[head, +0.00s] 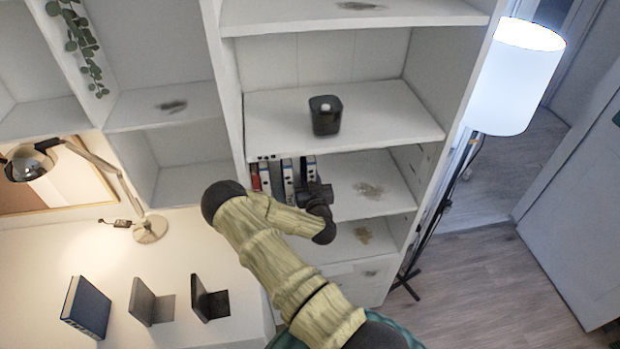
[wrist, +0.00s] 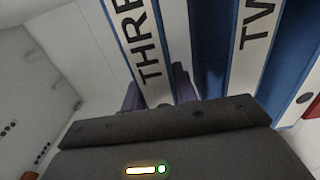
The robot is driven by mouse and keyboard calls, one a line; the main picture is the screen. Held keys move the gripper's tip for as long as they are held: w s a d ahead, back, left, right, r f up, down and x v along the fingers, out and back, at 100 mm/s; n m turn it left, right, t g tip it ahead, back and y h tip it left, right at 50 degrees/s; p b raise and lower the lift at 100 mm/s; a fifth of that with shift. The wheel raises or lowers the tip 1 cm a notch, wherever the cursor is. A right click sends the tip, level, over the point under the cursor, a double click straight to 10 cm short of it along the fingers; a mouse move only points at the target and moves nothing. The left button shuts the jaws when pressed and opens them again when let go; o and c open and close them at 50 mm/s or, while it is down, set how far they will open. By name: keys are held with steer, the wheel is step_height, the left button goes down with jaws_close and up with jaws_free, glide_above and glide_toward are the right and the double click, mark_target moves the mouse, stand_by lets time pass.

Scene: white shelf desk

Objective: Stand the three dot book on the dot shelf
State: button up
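The three dot book, a blue book with a white spine lettered "THRE…", stands in the shelf compartment (head: 308,165); its spine fills the upper middle of the wrist view (wrist: 143,45). My gripper (head: 318,192) is at its spine, with a dark finger on each side (wrist: 158,92), apparently shut on it. The book looks upright beside a blue book lettered "TW…" (wrist: 255,35), with a narrow gap between them. The dot shelf (head: 375,180) has black dot marks on the board edge above its left part. The three dot book's lower part is hidden by my gripper.
A red book (head: 264,178) stands farther left in the same compartment. A black box (head: 325,115) sits on the shelf above. The compartment's right side is free. The desk holds a blue book (head: 87,305), two bookends (head: 208,300) and a lamp (head: 150,229). A floor lamp (head: 515,75) stands right.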

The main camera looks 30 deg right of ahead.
steer(key=o, duration=0.4)
steer(key=shift+o, duration=0.2)
steer(key=shift+s+f, duration=0.1)
steer(key=b+v, duration=0.4)
steer(key=v, duration=1.3)
steer(key=shift+s, duration=0.1)
stand_by(0.3)
